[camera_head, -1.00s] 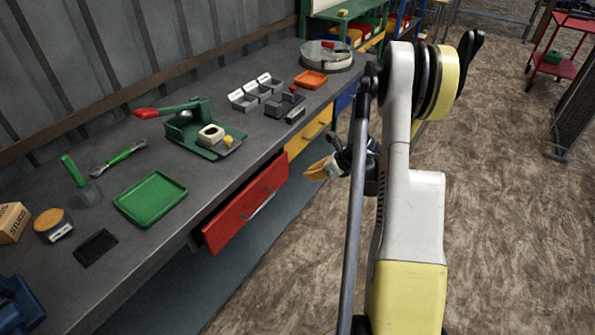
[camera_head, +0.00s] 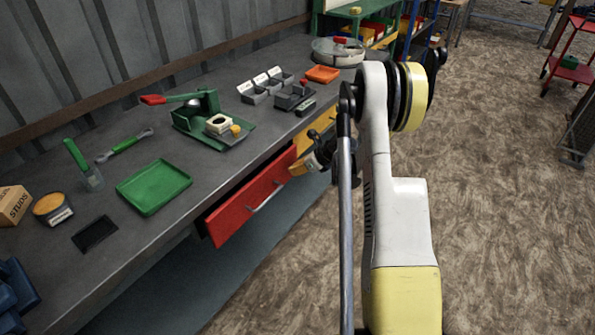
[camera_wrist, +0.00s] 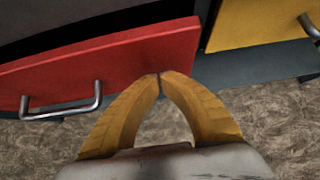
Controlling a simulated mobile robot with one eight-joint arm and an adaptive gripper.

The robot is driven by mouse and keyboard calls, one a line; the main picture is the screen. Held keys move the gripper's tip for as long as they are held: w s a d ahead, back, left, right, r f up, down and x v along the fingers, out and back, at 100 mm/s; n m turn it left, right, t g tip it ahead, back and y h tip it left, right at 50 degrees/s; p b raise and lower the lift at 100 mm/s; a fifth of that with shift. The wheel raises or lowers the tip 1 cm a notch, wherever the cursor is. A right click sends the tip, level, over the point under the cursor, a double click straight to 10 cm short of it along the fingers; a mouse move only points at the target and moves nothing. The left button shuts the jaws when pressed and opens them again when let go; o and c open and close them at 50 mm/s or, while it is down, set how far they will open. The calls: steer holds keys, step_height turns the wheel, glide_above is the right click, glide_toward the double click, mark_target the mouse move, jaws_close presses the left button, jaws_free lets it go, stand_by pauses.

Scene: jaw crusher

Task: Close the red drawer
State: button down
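The red drawer (camera_head: 250,204) sits under the front edge of the workbench and stands out from it, with a dark gap showing behind its front. Its grey bar handle (camera_head: 265,198) is on the front face. In the wrist view, the red front (camera_wrist: 110,65) spans the left and the handle (camera_wrist: 62,108) is at far left. My gripper (camera_head: 297,169) is at the drawer's right end in the head view. In the wrist view its yellow fingertips (camera_wrist: 159,75) meet with nothing between them, at the right end of the red front. Contact with the drawer is unclear.
A yellow drawer (camera_head: 318,136) is just right of my gripper; it also shows in the wrist view (camera_wrist: 262,24). The workbench (camera_head: 140,235) carries a green tray (camera_head: 153,187), a green press (camera_head: 212,125) and small containers.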

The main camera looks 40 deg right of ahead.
steer(key=w, duration=0.1)
steer(key=w+a, duration=0.1)
steer(key=w, duration=0.1)
steer(key=w+a, duration=0.1)
steer(key=w, duration=0.1)
steer(key=shift+w, duration=0.25)
steer(key=shift+s, duration=0.1)
